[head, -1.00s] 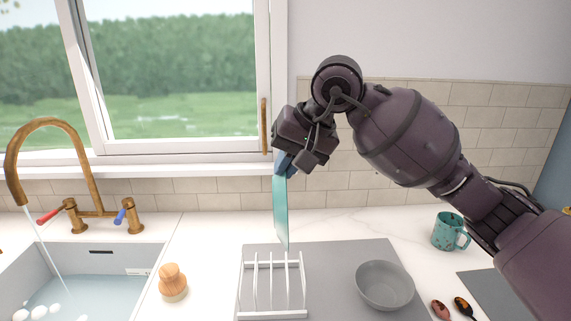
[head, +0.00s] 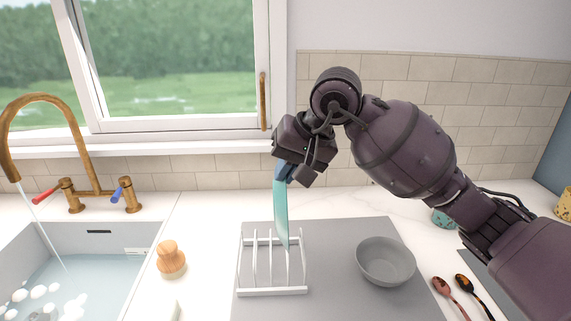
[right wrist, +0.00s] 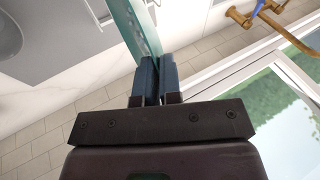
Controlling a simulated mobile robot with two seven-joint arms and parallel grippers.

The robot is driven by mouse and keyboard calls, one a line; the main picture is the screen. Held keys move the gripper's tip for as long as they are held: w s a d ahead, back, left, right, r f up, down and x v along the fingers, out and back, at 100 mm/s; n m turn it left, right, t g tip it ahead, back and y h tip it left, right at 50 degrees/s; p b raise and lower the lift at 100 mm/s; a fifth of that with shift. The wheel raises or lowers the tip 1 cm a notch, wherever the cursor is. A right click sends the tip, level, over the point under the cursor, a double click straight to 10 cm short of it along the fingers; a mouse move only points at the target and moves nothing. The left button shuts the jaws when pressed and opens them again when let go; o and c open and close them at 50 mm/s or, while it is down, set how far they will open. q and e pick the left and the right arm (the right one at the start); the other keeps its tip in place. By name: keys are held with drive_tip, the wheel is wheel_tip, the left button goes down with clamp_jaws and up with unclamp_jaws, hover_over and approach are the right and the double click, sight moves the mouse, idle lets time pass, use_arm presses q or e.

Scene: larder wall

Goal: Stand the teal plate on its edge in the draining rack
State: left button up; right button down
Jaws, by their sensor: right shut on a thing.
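The teal plate (head: 281,212) is upright, seen nearly edge-on in the head view. My right gripper (head: 284,176) is shut on its upper edge. The plate's lower end is at the white draining rack (head: 272,291), between its upright bars toward the right; I cannot tell whether it touches the rack. In the right wrist view the blue fingers (right wrist: 157,80) pinch the teal plate (right wrist: 138,30). My left gripper is not in view.
A grey bowl (head: 385,262) sits right of the rack on the grey mat (head: 340,300). Two spoons (head: 456,290) lie further right. A wooden brush (head: 171,260) stands left, beside the sink (head: 60,275) with running tap (head: 45,100). A teal mug (head: 441,218) is partly behind my arm.

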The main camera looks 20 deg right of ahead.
sight(284, 208)
drive_tip(key=shift+s+f+b, duration=0.15)
drive_tip(key=shift+f+b, duration=2.6)
drive_tip(key=shift+f, duration=1.5)
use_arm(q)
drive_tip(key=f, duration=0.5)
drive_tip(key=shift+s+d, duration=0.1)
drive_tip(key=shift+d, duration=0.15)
use_arm(e)
drive_tip(key=shift+f, duration=0.1)
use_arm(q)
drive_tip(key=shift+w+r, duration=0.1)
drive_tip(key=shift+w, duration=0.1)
use_arm(e)
drive_tip(key=c, duration=1.5)
unclamp_jaws()
drive_tip(key=shift+f, duration=0.1)
drive_tip(key=o, duration=0.4)
drive_tip(key=shift+w+a, duration=0.15)
drive_tip(key=shift+w, duration=0.2)
drive_tip(key=shift+s+r, duration=0.2)
drive_tip(key=shift+r, duration=0.05)
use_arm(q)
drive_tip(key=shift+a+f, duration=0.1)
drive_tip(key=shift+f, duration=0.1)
